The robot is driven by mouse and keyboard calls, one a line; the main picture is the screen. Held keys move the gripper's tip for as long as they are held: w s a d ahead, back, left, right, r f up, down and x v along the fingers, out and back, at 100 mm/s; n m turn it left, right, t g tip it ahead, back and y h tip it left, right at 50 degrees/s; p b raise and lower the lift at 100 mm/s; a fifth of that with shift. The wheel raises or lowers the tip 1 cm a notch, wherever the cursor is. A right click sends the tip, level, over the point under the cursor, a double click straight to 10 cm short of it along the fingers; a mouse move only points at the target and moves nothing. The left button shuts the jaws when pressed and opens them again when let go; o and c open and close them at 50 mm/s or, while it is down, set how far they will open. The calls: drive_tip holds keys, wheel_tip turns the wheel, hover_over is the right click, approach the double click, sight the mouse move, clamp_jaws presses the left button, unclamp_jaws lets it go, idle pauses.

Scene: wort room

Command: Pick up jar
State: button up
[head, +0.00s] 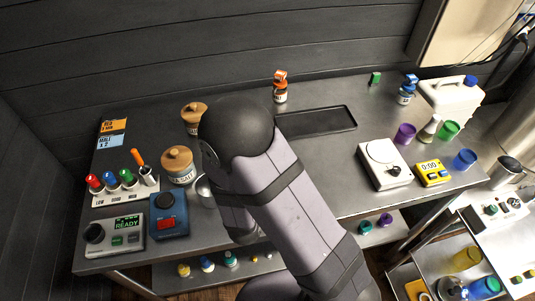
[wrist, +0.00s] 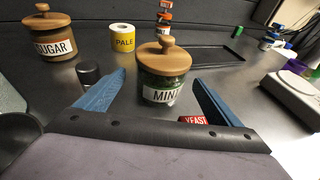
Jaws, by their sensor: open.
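In the wrist view, a dark glass jar labelled MINT (wrist: 165,90) with a round wooden lid and knob stands upright ahead of my gripper (wrist: 158,78). The two blue fingers are open on either side of its lower body, with nothing held. A jar labelled SUGAR (wrist: 50,48) with a similar lid stands further left. In the head view, two wooden-lidded jars (head: 180,172) stand left of my arm, the other one farther back (head: 193,124). My gripper is mostly hidden behind my arm there.
A yellow PALE container (wrist: 123,42) and a dark round object (wrist: 89,73) stand left of the MINT jar. A red YEAST label (wrist: 194,120) shows by the right finger. A shallow black tray (head: 345,112) lies behind right; a white scale (head: 388,172) stands farther right.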

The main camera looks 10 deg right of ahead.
drive_tip(key=shift+p+x, duration=1)
drive_tip(key=shift+x, duration=1)
drive_tip(key=shift+w+d+f, duration=0.2)
drive_tip(key=shift+w, duration=0.35)
drive_tip(key=shift+c, duration=0.2)
drive_tip(key=c, duration=1.6)
drive_tip(key=shift+r, duration=0.1)
drive_tip(key=shift+c, duration=0.2)
drive_tip(key=shift+r, duration=0.15)
drive_tip(key=shift+r+b, duration=0.4)
drive_tip(key=shift+r, duration=4.4)
